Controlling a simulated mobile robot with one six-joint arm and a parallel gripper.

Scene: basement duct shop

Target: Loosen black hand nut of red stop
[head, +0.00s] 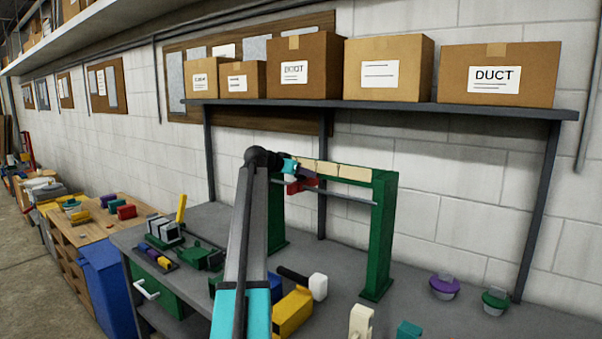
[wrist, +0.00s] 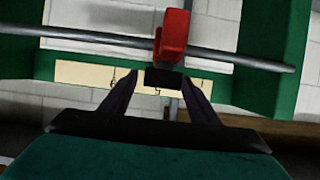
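The red stop (wrist: 173,36) sits on a grey horizontal rod (wrist: 90,38) that spans the green frame (wrist: 282,60). In the head view the red stop (head: 294,188) is small and partly hidden by my gripper (head: 306,179). The black hand nut (wrist: 163,78) is at the stop's lower end in the wrist view, between the tips of my gripper (wrist: 161,82). The fingers stand apart, with a narrow gap on the nut's left; the right finger looks close to or touching it. The nut is not clear in the head view.
The green frame stands on a grey bench (head: 345,310). A black-handled mallet with a white head (head: 318,287) and a yellow block (head: 292,312) lie below my arm. Purple (head: 445,285) and green (head: 495,299) lidded pieces are at right. A shelf with boxes (head: 388,68) is above.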

